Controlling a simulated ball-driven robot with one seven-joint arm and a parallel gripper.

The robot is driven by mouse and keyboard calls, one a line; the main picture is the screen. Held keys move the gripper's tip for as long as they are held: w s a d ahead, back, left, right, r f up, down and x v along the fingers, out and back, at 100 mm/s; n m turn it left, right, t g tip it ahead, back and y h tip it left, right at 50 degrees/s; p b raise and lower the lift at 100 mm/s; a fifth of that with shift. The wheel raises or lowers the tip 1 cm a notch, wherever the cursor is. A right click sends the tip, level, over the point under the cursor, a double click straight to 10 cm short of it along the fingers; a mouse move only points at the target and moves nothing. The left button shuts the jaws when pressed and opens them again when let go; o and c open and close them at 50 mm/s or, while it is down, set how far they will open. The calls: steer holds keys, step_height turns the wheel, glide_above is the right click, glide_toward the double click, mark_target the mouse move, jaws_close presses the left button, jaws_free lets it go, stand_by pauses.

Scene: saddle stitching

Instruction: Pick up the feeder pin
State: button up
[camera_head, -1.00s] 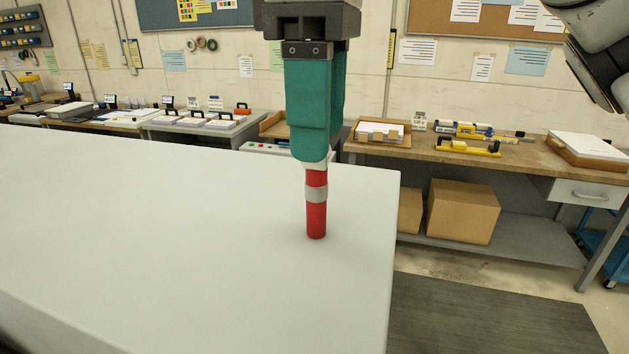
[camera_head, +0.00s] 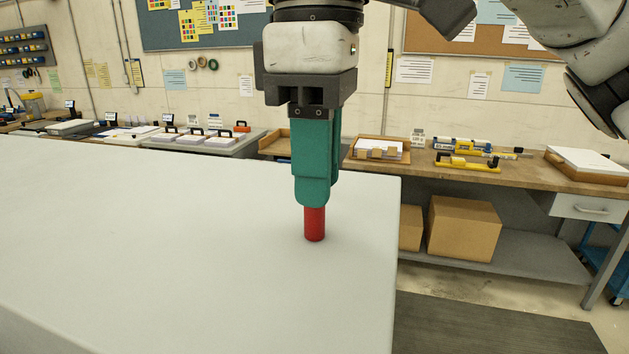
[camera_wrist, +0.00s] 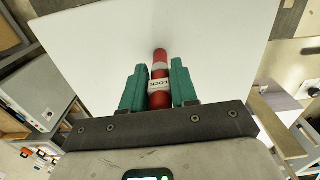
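The feeder pin (camera_head: 315,225) is a red upright cylinder standing on the pale table top. In the wrist view the pin (camera_wrist: 160,68) shows a light band marked "LOCK". My gripper (camera_head: 316,200) points straight down over the pin, with one teal finger on each side of its upper part. In the wrist view the fingers of my gripper (camera_wrist: 160,80) look slightly apart from the pin, with narrow gaps near the tips. The pin's top and band are hidden behind the fingers in the head view.
The white table (camera_head: 150,260) is otherwise bare, and its right edge lies not far from the pin. Behind it stand a wooden workbench (camera_head: 540,178) with trays and tools, and cardboard boxes (camera_head: 463,228) on its lower shelf.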

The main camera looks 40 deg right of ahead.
steer(key=c, duration=0.4)
jaws_close()
steer(key=shift+r, duration=0.2)
